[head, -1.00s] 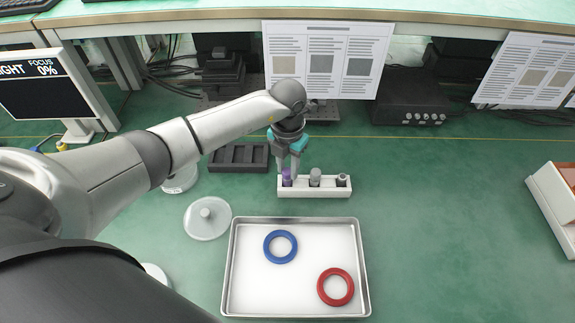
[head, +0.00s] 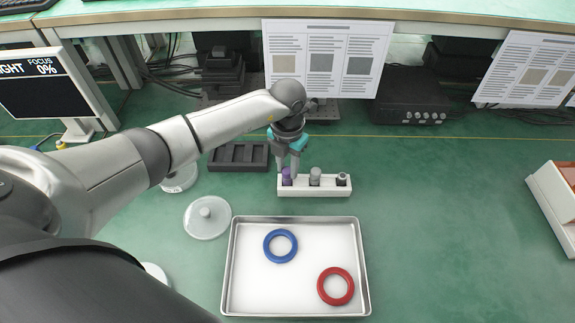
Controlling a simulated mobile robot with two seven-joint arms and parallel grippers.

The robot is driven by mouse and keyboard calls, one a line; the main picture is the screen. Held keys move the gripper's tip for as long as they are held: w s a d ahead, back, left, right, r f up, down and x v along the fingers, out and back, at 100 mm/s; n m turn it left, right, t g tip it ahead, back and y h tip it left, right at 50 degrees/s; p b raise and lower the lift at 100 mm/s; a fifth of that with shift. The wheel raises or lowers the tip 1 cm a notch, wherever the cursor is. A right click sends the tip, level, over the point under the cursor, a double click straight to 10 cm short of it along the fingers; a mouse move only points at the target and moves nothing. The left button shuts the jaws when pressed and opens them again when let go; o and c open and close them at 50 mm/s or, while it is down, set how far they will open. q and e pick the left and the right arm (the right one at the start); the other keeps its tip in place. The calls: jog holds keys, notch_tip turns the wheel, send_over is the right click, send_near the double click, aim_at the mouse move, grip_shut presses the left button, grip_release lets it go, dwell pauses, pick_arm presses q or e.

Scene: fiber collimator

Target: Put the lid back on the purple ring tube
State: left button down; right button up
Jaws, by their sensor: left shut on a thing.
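A white rack (head: 315,191) holds a row of small tubes. The purple ring tube (head: 287,181) stands in its left slot, and purple shows just under my fingertips. My left gripper (head: 290,168) points down at this tube from above, with its fingers closed around a small piece at the tube's top, which I take to be the lid. The fingers hide most of that piece, so I cannot tell whether it is seated. My right gripper is not in view.
A grey-capped tube (head: 315,177) and a third tube (head: 342,180) stand close by in the rack. A metal tray (head: 232,270) with a blue ring (head: 280,246) and a red ring (head: 336,286) lies in front. A round clear lid (head: 207,218) and a dark slotted block (head: 238,157) are left.

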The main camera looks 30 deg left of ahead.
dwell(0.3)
pick_arm(q)
jog(key=shift+c, duration=0.2)
grip_release()
dwell(0.4)
jog(key=shift+r, duration=0.1)
jog(key=shift+r+p, duration=3.05)
jog(key=shift+r, duration=0.35)
grip_shut()
